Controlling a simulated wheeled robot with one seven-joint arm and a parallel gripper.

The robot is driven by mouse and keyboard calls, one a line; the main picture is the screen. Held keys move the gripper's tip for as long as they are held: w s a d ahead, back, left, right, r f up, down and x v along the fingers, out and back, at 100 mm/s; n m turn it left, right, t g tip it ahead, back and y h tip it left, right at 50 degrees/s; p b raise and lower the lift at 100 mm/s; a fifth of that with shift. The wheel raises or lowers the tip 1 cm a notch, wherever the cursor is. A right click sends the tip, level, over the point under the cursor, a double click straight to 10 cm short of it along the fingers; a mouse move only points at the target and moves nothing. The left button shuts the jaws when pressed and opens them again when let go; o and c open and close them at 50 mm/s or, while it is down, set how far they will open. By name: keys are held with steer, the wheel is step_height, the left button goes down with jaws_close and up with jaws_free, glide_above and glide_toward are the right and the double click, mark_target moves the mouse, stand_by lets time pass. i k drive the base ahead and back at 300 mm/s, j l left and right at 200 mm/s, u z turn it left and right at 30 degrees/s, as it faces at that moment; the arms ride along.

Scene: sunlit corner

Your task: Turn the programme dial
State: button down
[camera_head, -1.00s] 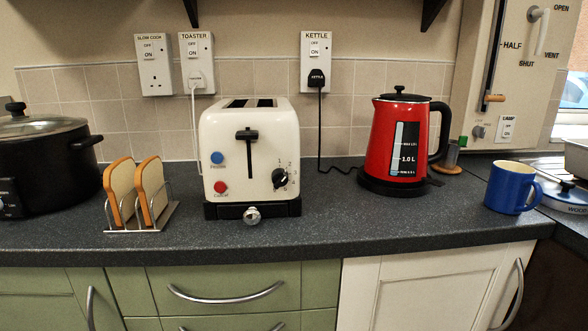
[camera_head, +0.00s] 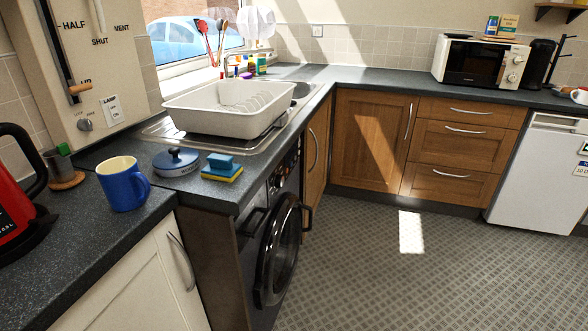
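A dark washing machine (camera_head: 262,285) stands under the counter near the middle of the head view, seen at a steep angle. Its round door (camera_head: 281,257) faces right and looks closed. Its control panel (camera_head: 283,176) runs along the top of the front, just under the worktop. A programme dial on this panel is too small and dark to make out clearly. A white microwave (camera_head: 482,62) at the back right has two round knobs (camera_head: 515,67) on its front. My gripper is not in view.
A blue mug (camera_head: 123,185), a lidded blue dish (camera_head: 176,161) and sponges (camera_head: 222,168) stand on the left worktop. The tiled floor (camera_head: 400,275) is clear before the washing machine and wooden cabinets (camera_head: 372,140).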

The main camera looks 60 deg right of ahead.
mark_target(279, 180)
steer(key=z, duration=0.9)
steer(key=i+l+z, duration=0.3)
steer(key=i+l, duration=0.15)
steer(key=i, duration=0.3)
